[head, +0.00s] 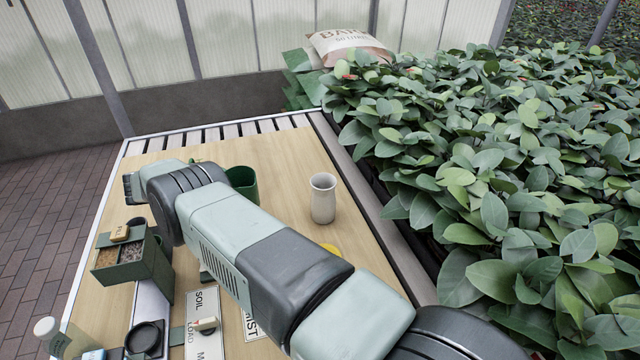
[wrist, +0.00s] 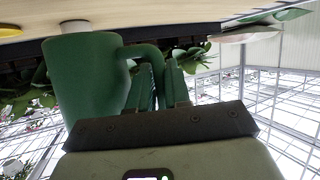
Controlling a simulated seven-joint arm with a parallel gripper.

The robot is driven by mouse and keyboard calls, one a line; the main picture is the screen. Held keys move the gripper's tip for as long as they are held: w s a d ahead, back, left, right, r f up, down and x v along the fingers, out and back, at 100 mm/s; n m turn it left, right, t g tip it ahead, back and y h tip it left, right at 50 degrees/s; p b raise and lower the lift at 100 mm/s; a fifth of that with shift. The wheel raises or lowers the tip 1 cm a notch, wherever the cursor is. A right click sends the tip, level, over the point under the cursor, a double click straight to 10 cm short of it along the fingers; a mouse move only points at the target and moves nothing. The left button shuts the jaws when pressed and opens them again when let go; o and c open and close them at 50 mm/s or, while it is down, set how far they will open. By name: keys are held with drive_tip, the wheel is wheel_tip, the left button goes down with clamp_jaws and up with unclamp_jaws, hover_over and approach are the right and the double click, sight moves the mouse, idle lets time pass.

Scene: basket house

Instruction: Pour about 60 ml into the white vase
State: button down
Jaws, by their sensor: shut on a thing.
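The white vase (head: 323,200) stands upright on the wooden table in the head view, with its round mouth facing up. A green mug-like cup (head: 243,184) is to its left, partly hidden by my arm, and looks roughly upright. In the wrist view the green cup (wrist: 85,80) fills the left, with its handle running to my gripper (wrist: 160,85). The gripper's fingers are shut on that handle. A pale piece (wrist: 75,26) behind the cup may be the vase. My gripper is hidden behind my arm in the head view. The liquid inside the cup is not visible.
A yellow item (head: 331,249) lies partly behind my arm, nearer than the vase. A green box with compartments (head: 130,262), a white bottle (head: 47,328), a dark round dish (head: 145,338) and labelled cards (head: 203,305) are at the front left. Dense plants (head: 480,150) border the table's right edge.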

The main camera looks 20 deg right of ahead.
drive_tip(key=w+d+f+n+t+y, duration=0.1)
drive_tip(key=w+d+n, duration=0.1)
drive_tip(key=w+d, duration=0.4)
drive_tip(key=d, duration=0.3)
drive_tip(key=shift+d+t, duration=0.15)
drive_tip(key=shift+t, duration=0.15)
drive_tip(key=shift+r, duration=0.2)
drive_tip(key=s+d+r+m+t+y, duration=0.2)
drive_tip(key=s+d+r+m, duration=0.1)
drive_tip(key=r, duration=0.3)
drive_tip(key=s+d+r+m+t+y, duration=0.2)
drive_tip(key=s+d+r+m, duration=0.1)
drive_tip(key=r, duration=0.4)
drive_tip(key=shift+m, duration=0.6)
drive_tip(key=shift+s+d+r, duration=0.2)
drive_tip(key=shift+s+r, duration=0.05)
drive_tip(key=shift+s+d+r+m+t+y+p, duration=0.2)
drive_tip(key=shift+s+d+r+m+t, duration=0.05)
drive_tip(key=shift+r+m+t, duration=0.15)
drive_tip(key=shift+s+d+r+m+t+y+p, duration=0.2)
drive_tip(key=shift+s+d+r+m+t, duration=0.1)
drive_tip(key=shift+r, duration=0.1)
drive_tip(key=shift+s+d+r, duration=0.15)
drive_tip(key=shift+r, duration=0.05)
idle(0.5)
